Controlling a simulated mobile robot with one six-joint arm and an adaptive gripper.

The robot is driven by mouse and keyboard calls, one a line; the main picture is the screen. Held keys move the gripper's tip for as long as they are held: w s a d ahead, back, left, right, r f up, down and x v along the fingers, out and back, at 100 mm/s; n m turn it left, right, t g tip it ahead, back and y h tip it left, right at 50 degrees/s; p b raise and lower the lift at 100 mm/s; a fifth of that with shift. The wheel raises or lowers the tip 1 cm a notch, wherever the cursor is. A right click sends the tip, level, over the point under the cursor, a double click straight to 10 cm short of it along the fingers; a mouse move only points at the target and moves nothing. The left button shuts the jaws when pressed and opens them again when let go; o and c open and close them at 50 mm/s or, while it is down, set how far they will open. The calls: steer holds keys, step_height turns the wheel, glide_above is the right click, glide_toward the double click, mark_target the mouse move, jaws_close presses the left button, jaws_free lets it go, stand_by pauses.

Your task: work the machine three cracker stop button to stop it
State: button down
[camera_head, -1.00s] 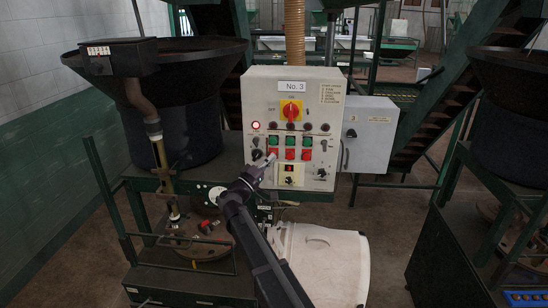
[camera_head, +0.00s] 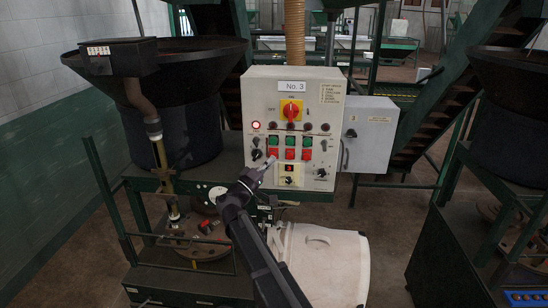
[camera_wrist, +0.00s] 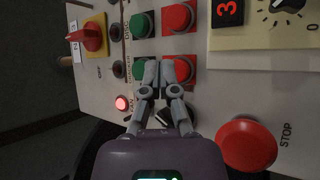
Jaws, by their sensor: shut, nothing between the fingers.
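The No. 3 control box (camera_head: 262,92) carries a row of green buttons above a row of red ones. My gripper (camera_head: 271,161) is just below the leftmost red button (camera_head: 273,154). In the wrist view, the panel is turned sideways, and my shut, empty gripper (camera_wrist: 158,64) points between the nearest green button (camera_wrist: 139,68) and the nearest red button (camera_wrist: 181,69). One fingertip overlaps the red button's edge; contact cannot be told.
A large red button marked STOP (camera_wrist: 246,145) stands beside my gripper. A red lamp (camera_wrist: 122,102) glows on the panel. Also there are a red rotary switch (camera_head: 291,111), black knobs and a red digit display (camera_wrist: 228,10). A white bin (camera_head: 322,262) stands below the box.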

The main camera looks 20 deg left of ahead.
steer(key=shift+s, duration=0.1)
steer(key=s, duration=0.2)
steer(key=s+d, duration=0.1)
steer(key=s, duration=0.1)
steer(key=shift+s+d, duration=0.1)
steer(key=shift+s, duration=0.25)
stand_by(0.4)
stand_by(0.7)
steer(key=d+f+m+g+b, duration=0.15)
steer(key=d+f+g, duration=0.3)
steer(key=d, duration=0.55)
steer(key=w+d+f+m+g, duration=0.15)
steer(key=d+f+g, duration=0.35)
steer(key=d, duration=0.5)
steer(key=d+f+m+g, duration=0.2)
steer(key=d+f+g, duration=0.1)
steer(key=d+f, duration=0.55)
steer(key=s+d+f+m+g+y+b, duration=0.1)
steer(key=s+d+f+m+g+y, duration=0.1)
steer(key=s+d+f+g+y, duration=0.2)
steer(key=s+d+f+m+g+y+b, duration=0.1)
steer(key=s+d+f+g+y, duration=0.3)
steer(key=s+d, duration=0.7)
steer(key=shift+s+d+f+m+y, duration=0.15)
steer(key=shift+s+f+m+y, duration=0.65)
steer(key=shift+f, duration=1.2)
